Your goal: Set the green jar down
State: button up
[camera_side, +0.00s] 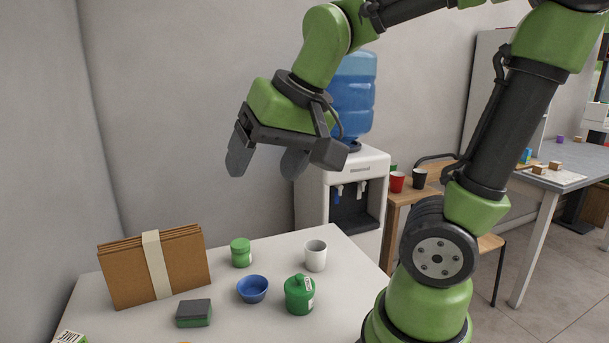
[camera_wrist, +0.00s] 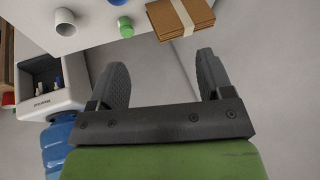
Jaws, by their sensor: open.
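A small light-green jar (camera_side: 241,252) with a lid stands upright on the white table (camera_side: 345,277), between the cardboard bundle and the white mug. It also shows from above in the wrist view (camera_wrist: 126,28). A darker green lidded pot (camera_side: 300,295) with a label stands upright nearer the front. My gripper (camera_side: 266,164) is high above the back of the table, with its fingers apart and nothing between them. In the wrist view my gripper (camera_wrist: 162,62) is also empty, and the light-green jar lies beyond the fingertips, apart from them.
A white mug (camera_side: 316,256), a blue bowl (camera_side: 253,290), a green-and-black sponge (camera_side: 194,314) and a strapped cardboard bundle (camera_side: 190,262) share the table. A water dispenser (camera_side: 373,172) stands behind it. The air around my gripper looks clear.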

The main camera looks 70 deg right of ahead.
jog(key=s+a+n+t+y, duration=0.1)
jog(key=s+a+n, duration=0.1)
jog(key=s, duration=0.4)
jog(key=shift+s+a+n+y, duration=0.25)
jog(key=shift+a+n+y, duration=0.15)
jog(key=shift+a, duration=0.3)
